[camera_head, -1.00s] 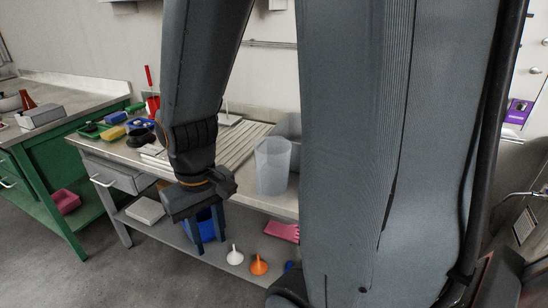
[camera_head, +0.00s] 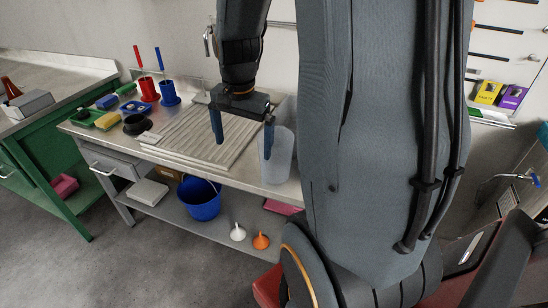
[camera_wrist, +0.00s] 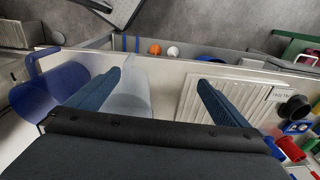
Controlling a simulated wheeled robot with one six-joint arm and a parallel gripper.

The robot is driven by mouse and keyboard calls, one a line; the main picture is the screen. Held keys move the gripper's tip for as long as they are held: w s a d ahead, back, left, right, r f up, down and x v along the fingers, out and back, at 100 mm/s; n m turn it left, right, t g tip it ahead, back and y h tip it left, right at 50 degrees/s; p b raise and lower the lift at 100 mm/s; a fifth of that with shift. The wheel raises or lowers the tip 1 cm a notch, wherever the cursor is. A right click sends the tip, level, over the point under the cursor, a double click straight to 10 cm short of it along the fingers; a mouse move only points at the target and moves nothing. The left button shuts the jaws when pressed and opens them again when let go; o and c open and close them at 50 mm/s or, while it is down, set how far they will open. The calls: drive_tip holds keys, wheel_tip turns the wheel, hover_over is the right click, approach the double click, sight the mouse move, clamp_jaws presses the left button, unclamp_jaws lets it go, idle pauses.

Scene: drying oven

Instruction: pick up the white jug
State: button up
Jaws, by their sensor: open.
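The white jug (camera_head: 279,158) is a translucent, pale container standing upright near the front edge of the bench, partly hidden by my arm. My gripper (camera_head: 243,132) is open and empty, its two blue fingers pointing down to the left of the jug. Its right finger overlaps the jug's left edge in the head view; I cannot tell whether they touch. In the wrist view the jug (camera_wrist: 132,98) shows between the fingers, close to the left finger, which covers part of it. My gripper also shows in the wrist view (camera_wrist: 160,80).
A ribbed drying board (camera_head: 200,138) lies left of the jug. A blue jug (camera_wrist: 48,96) stands on the jug's other side in the wrist view. A blue bucket (camera_head: 202,203), white funnel (camera_head: 238,233) and orange funnel (camera_head: 261,241) are on the lower shelf.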

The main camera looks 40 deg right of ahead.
sight(273, 149)
drive_tip(key=d+m+g, duration=0.1)
drive_tip(key=d+m, duration=0.8)
drive_tip(key=shift+s+d+f+p, duration=0.1)
drive_tip(key=shift+f+p, duration=0.25)
drive_tip(key=shift+f, duration=0.9)
drive_tip(key=shift+w+d+f+p, duration=0.15)
drive_tip(key=shift+f+p, duration=0.25)
drive_tip(key=shift+f, duration=0.85)
drive_tip(key=shift+s+d+f+p, duration=0.15)
drive_tip(key=shift+f+p, duration=0.2)
drive_tip(key=shift+f, duration=0.9)
drive_tip(key=c, duration=1.1)
drive_tip(key=shift+r, duration=0.15)
